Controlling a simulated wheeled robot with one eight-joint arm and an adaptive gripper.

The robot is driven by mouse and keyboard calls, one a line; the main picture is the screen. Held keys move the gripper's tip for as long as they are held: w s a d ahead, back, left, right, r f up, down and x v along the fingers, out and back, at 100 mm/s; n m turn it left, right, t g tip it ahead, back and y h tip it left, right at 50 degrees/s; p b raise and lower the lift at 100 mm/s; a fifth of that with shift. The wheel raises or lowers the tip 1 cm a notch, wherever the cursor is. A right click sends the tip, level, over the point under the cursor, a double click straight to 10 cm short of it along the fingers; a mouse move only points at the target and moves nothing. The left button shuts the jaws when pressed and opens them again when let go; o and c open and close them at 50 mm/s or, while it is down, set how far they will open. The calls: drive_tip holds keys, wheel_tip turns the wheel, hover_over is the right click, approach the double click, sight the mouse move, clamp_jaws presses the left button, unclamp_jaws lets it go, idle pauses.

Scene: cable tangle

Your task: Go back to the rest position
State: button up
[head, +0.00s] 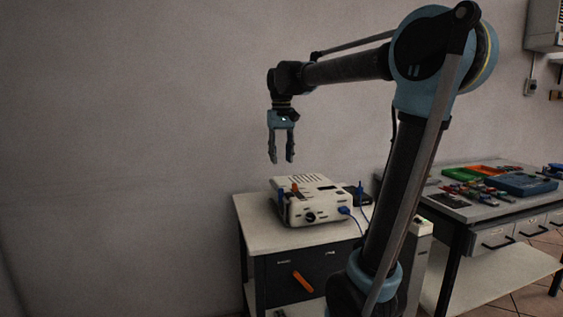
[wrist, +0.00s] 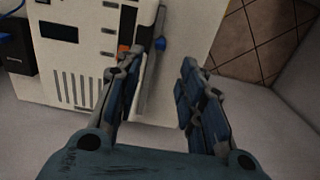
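My gripper (head: 281,158) points down in the air above the white device, a clear gap over its top in the head view. In the wrist view its two fingers (wrist: 160,82) are apart with nothing between them. The white device (head: 313,206) sits on the small cabinet, and part of it shows in the wrist view (wrist: 75,50). A blue cable (head: 356,222) with a blue plug (head: 345,210) runs from its right side. Blue and orange parts stand at its left end; one blue part (wrist: 160,43) shows beyond my left finger.
The cabinet (head: 262,237) stands against a plain wall and has an orange handle (head: 302,281). A black box (head: 357,195) lies beside the device. At right a workbench (head: 460,213) bears a green tray (head: 453,171), a blue tray (head: 522,184) and small parts. The left side is free.

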drive_tip(key=s+d+f+m, duration=0.1)
drive_tip(key=s+d+f, duration=0.5)
drive_tip(key=f, duration=0.3)
drive_tip(key=s+d+f+m+t, duration=0.1)
drive_tip(key=s+d+f, duration=0.5)
drive_tip(key=s+f, duration=0.3)
drive_tip(key=s+d+f+m+t, duration=0.1)
drive_tip(key=s+d+f, duration=0.5)
drive_tip(key=s+f, duration=0.2)
wheel_tip(320, 180, down, 2)
drive_tip(key=shift+f, duration=0.1)
